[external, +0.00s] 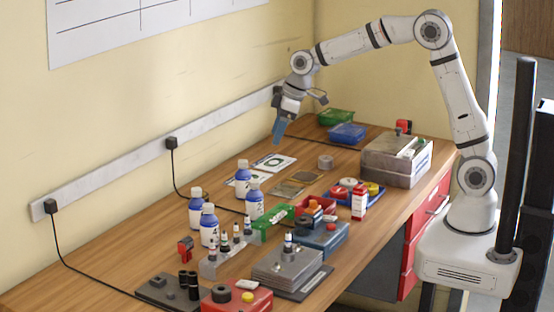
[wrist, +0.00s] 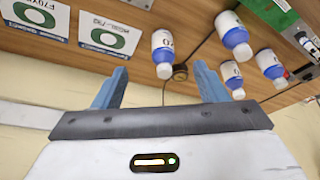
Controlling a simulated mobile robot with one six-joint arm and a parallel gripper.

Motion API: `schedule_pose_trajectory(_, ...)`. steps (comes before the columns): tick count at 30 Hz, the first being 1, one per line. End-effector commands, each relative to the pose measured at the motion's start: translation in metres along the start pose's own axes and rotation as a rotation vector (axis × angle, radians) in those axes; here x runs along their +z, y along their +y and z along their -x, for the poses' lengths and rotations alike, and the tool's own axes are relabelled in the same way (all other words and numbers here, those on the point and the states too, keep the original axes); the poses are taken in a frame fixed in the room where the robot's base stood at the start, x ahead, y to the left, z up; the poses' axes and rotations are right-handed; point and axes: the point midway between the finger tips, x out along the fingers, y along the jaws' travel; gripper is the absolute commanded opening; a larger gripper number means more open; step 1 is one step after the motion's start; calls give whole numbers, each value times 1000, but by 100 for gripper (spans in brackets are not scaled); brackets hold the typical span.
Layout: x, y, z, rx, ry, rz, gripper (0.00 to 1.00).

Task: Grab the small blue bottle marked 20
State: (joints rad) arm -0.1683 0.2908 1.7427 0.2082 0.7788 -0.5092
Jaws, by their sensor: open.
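Several small white bottles with blue bands and blue lower parts or caps stand in a group on the wooden table. The bottle (external: 243,180) nearest the printed cards also shows in the wrist view (wrist: 163,52), just beyond my fingertips; its mark there may read 20, but it is too small and tilted to be sure. The other bottles (external: 196,207), (external: 254,202) and (external: 209,227) stand closer to the front left, with marks I cannot read. My gripper (external: 278,138) is open and empty above the table behind the cards; its blue fingers show in the wrist view (wrist: 158,85).
Printed cards (external: 273,162) lie flat near the bottles. A green rack (external: 280,215), a grey block (external: 284,266) and a red box (external: 236,297) crowd the front. Green (external: 335,117) and blue (external: 347,132) trays sit at the back. A black cable runs near the bottles.

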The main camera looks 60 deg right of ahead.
Motion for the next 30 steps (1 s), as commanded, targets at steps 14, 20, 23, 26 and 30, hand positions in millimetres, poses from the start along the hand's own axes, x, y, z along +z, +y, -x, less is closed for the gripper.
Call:
schedule_pose_trajectory(14, -50, -3, -85, -35, 21, 114, 66)
schedule_pose_trajectory(20, -52, -3, -106, -35, 22, 113, 66)
schedule_pose_trajectory(23, -54, -4, -120, -35, 20, 113, 66)
schedule_pose_trajectory(26, -56, -4, -134, -35, 20, 113, 66)
schedule_pose_trajectory(30, -56, -4, -147, -34, 23, 113, 66)
